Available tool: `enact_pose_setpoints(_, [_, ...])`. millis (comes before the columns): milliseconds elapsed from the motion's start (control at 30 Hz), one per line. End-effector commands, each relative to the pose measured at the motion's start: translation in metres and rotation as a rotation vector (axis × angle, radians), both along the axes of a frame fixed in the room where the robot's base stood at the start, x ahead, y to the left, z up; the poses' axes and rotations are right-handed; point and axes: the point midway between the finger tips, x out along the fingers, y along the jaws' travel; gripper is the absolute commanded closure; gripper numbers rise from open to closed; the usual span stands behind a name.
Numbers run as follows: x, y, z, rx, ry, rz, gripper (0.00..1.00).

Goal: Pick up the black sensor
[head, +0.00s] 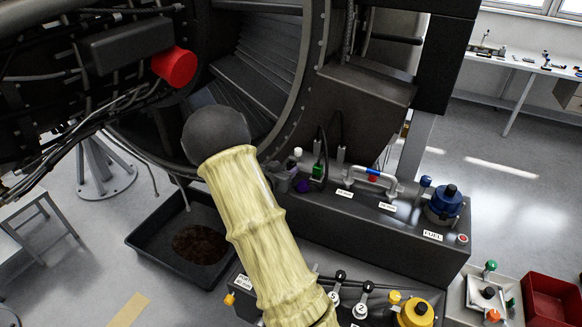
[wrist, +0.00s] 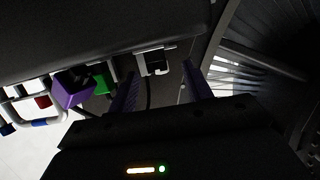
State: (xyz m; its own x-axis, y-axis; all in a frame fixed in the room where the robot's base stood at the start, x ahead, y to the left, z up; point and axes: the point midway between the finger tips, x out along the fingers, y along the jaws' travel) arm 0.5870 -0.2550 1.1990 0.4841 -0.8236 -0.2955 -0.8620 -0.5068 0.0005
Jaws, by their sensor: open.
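My gripper (wrist: 160,70) is open in the wrist view, its two dark purplish fingers apart and pointing at the bench fittings. A small black piece with a pale bracket (wrist: 155,60) shows beyond and between the fingertips. It may be the black sensor, but the wrist view is too dark to be sure. The fingers look empty, and I cannot tell how far the piece is from them. In the head view my sleeved arm hides most of the gripper, and I cannot pick out the sensor clearly there.
A purple block (wrist: 72,88) and a green connector (wrist: 103,80) sit left of the fingers. The dark bench (head: 400,240) carries a white handle (head: 372,178) and a blue-capped fitting (head: 444,203). The large engine casing (head: 300,90) rises behind. A black drip tray (head: 150,245) lies left.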

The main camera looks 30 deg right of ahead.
Motion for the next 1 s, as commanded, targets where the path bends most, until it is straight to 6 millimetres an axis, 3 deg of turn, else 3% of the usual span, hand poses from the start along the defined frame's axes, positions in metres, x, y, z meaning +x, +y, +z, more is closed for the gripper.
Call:
enact_pose_setpoints(467, [0.004,-0.008,-0.001,0.001,0.001,-0.001,0.50])
enact_pose_setpoints(800, [0.020,-0.042,-0.009,0.000,0.002,-0.001,0.50])
enact_pose_setpoints(1000, [0.024,-0.049,-0.015,0.002,0.001,0.001,0.50])
